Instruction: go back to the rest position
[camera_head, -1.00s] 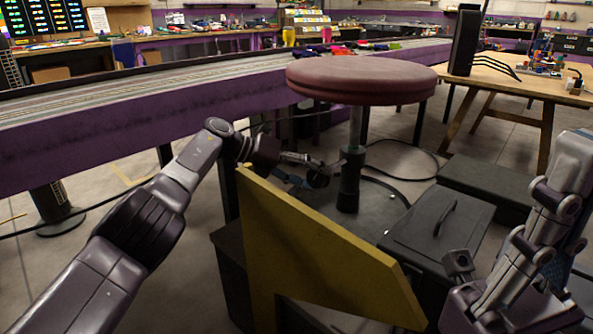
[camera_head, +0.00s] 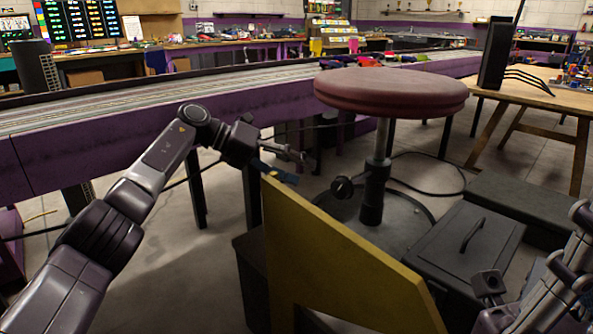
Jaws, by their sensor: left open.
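My left gripper (camera_head: 292,165) is in the middle of the head view, at the end of my raised left arm. It is open, and nothing shows between its fingers. It is just above the top corner of a yellow panel (camera_head: 340,265) and left of a stool with a round red seat (camera_head: 390,92). It looks apart from the stool. My right arm shows only in part at the lower right edge. Its gripper cannot be made out.
A purple-sided slot track (camera_head: 110,140) runs across behind my left arm. A black case (camera_head: 465,245) lies right of the yellow panel. A wooden table (camera_head: 545,92) stands at the right. Bare floor (camera_head: 215,255) shows left of the panel.

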